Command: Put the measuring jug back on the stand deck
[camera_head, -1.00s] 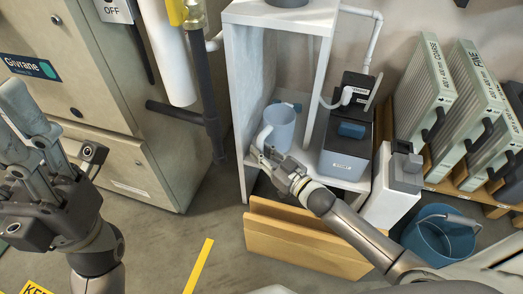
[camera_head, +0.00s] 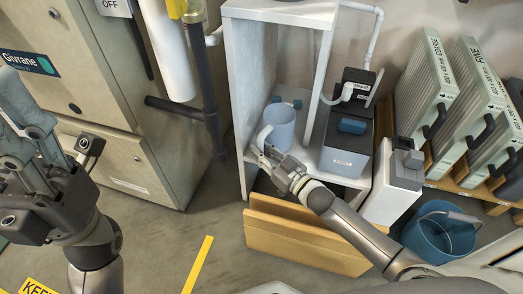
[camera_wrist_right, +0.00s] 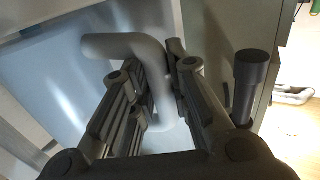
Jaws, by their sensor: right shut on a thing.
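The pale blue measuring jug (camera_head: 281,124) stands upright inside the white stand, at the left part of its lower deck (camera_head: 346,179). Whether its base touches the deck is hard to tell. My right gripper (camera_head: 266,158) is at the jug's front left, shut on its handle. In the right wrist view the handle (camera_wrist_right: 125,45) curves down between the fingers (camera_wrist_right: 160,85), with the jug's wall (camera_wrist_right: 50,80) behind. My left gripper (camera_head: 22,135) is at the far left, away from the jug, with its fingers apart and empty; its fingertips are partly cut off.
A black and grey pump-like unit (camera_head: 349,135) is on the deck right of the jug. A small blue part shows behind the jug. A wooden board (camera_head: 300,238) is in front below. A blue bucket (camera_head: 440,232) and filters (camera_head: 430,90) are right; a cabinet (camera_head: 120,90) is left.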

